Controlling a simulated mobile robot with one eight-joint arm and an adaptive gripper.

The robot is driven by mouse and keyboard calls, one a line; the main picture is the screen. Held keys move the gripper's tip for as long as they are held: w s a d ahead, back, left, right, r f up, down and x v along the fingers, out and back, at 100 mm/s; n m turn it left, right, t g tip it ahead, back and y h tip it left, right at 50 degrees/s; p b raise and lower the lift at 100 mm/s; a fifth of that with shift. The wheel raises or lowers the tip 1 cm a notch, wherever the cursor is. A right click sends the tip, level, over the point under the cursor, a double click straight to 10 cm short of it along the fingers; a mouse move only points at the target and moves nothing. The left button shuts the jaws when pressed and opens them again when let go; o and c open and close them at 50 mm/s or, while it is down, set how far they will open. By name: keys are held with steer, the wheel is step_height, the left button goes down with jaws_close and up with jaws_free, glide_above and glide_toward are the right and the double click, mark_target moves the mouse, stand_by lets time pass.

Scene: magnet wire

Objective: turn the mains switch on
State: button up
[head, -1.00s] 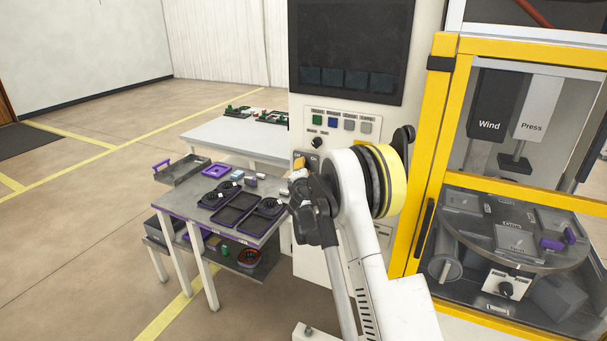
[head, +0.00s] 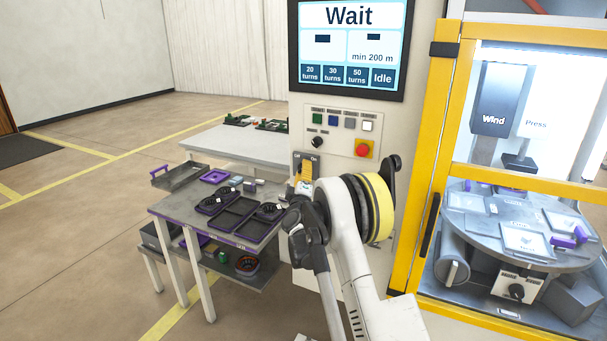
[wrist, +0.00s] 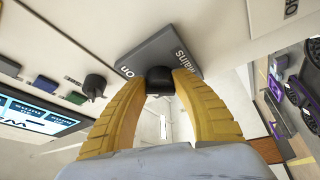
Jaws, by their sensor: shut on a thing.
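The mains switch is a black knob (wrist: 160,78) on a dark grey plate (wrist: 158,52) marked "Mains" and "on" in the wrist view. In the head view its plate (head: 313,160) shows on the white control cabinet, with "On" at its upper right. My gripper (wrist: 160,88) is shut on the knob, one yellow finger on each side. In the head view my gripper (head: 304,176) is at the plate and hides the knob. The screen (head: 349,45) above is lit and reads "Wait", with "Idle" at its lower right.
A red emergency stop (head: 364,149) and a row of coloured buttons (head: 342,122) sit above the switch, near a black selector knob (head: 317,143). A grey table (head: 165,207) with dark trays stands to the left. The yellow-framed machine (head: 453,150) stands to the right.

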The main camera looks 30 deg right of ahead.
steer(key=shift+m+h, duration=0.3)
steer(key=shift+m, duration=0.2)
steer(key=o, duration=1.2)
steer(key=shift+w, duration=0.1)
steer(key=v, duration=1.2)
